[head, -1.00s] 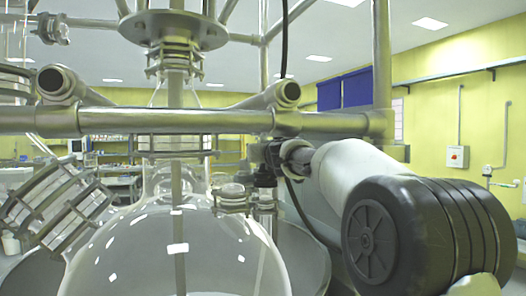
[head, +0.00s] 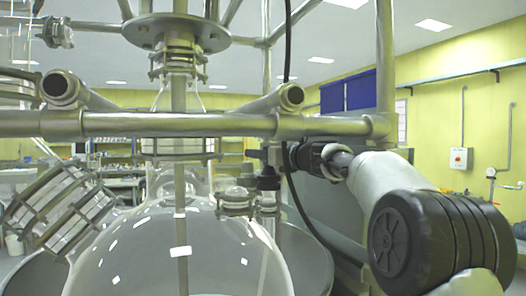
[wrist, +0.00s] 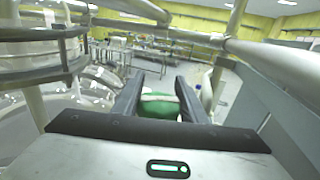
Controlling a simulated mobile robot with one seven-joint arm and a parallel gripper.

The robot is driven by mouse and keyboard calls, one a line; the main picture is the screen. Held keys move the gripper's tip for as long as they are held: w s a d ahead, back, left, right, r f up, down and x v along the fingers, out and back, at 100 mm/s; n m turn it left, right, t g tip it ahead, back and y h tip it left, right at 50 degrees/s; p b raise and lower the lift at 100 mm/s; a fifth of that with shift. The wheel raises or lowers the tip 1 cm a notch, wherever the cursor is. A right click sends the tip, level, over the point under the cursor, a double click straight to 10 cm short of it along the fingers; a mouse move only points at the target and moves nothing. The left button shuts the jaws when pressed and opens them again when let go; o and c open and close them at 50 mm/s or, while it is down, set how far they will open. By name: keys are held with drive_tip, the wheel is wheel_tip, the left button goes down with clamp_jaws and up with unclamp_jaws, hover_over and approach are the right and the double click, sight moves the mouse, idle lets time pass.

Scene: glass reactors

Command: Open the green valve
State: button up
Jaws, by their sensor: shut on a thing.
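The green valve (wrist: 158,106) shows in the wrist view as a rounded green piece with a pale top, between my two dark fingers. My gripper (wrist: 157,88) is shut on it, one finger on each side. Its lower part is hidden behind the gripper body. In the head view my gripper (head: 302,157) is the dark end of my arm, just below the horizontal steel frame bar. I cannot make out the green valve in the head view.
A large round glass vessel (head: 170,255) stands left of my gripper, under a steel frame bar (head: 225,124). A thin black cable (head: 287,60) hangs close by my gripper. In the wrist view steel pipes (wrist: 275,62) run close on the right.

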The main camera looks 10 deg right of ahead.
drive_tip(key=shift+s+a+n+g+y+p, duration=0.1)
drive_tip(key=shift+n+g+y+p, duration=0.4)
drive_tip(key=shift+y, duration=0.3)
drive_tip(key=o, duration=1.1)
drive_tip(key=shift+c, duration=0.2)
drive_tip(key=shift+f, duration=0.1)
